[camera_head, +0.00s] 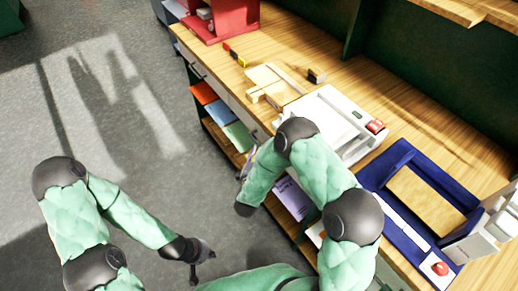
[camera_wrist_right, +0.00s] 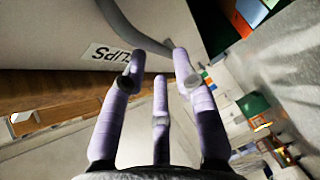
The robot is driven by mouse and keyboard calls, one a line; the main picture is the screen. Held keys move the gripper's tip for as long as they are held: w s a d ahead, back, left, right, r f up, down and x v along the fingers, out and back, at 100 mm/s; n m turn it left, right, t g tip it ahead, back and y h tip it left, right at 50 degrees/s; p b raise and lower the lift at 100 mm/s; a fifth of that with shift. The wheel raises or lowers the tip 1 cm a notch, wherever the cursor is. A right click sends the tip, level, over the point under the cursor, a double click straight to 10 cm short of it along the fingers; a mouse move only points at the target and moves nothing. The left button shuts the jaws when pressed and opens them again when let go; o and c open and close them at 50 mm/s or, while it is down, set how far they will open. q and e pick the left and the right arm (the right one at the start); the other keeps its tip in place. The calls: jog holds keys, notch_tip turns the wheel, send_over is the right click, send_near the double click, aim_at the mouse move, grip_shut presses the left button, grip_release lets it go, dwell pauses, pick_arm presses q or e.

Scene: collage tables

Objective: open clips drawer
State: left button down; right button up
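In the head view my right gripper (camera_head: 247,163) is beside the table front, partly hidden by my arm, which also hides the clips drawer. My left gripper (camera_head: 202,262) is open and empty above the floor.
The wooden tabletop (camera_head: 290,52) carries a red organizer (camera_head: 232,18), a wooden piece (camera_head: 272,84), a white machine (camera_head: 340,117) and a blue tray (camera_head: 459,180). Coloured papers (camera_head: 220,112) lie on the shelf below. Open floor (camera_head: 110,120) is at the left.

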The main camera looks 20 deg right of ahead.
aim_at(260, 146)
pick_arm(q)
jog(key=shift+f+b, duration=0.4)
jog(key=shift+f, duration=0.15)
pick_arm(e)
jog(key=shift+x, duration=1.85)
jog(key=shift+s, duration=0.1)
grip_shut()
pick_arm(q)
jog(key=shift+s, duration=0.1)
pick_arm(e)
jog(key=shift+a+f, duration=0.1)
